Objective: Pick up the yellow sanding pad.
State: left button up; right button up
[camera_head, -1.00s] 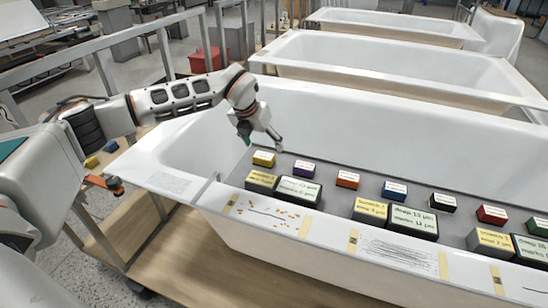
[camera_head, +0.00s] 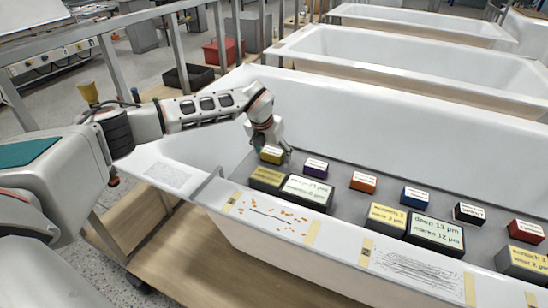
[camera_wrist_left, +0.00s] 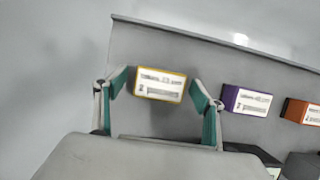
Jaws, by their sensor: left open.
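The yellow sanding pad (camera_head: 271,155) is a small block with a white label on top. It sits at the left end of the back row of blocks on the grey board inside the nearest bathtub. My left gripper (camera_head: 272,148) is down over it. In the left wrist view the pad (camera_wrist_left: 160,84) lies between the two teal fingertips of the open left gripper (camera_wrist_left: 158,88), one on each side, with a gap showing near the tips. My right gripper is not in view.
A purple block (camera_head: 315,168) stands just right of the pad, followed by an orange block (camera_head: 363,181) and others. A yellow-labelled block (camera_head: 267,178) stands in front. The tub's back wall (camera_head: 390,112) rises behind.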

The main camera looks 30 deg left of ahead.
aim_at(273, 151)
pick_arm(q)
jog(key=shift+r, duration=0.1)
jog(key=shift+c, duration=1.4)
jog(key=c, duration=0.9)
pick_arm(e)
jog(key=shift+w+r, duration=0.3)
pick_arm(q)
jog(key=shift+r, duration=0.15)
notch_tip(273, 151, up, 20)
jog(key=p, duration=0.3)
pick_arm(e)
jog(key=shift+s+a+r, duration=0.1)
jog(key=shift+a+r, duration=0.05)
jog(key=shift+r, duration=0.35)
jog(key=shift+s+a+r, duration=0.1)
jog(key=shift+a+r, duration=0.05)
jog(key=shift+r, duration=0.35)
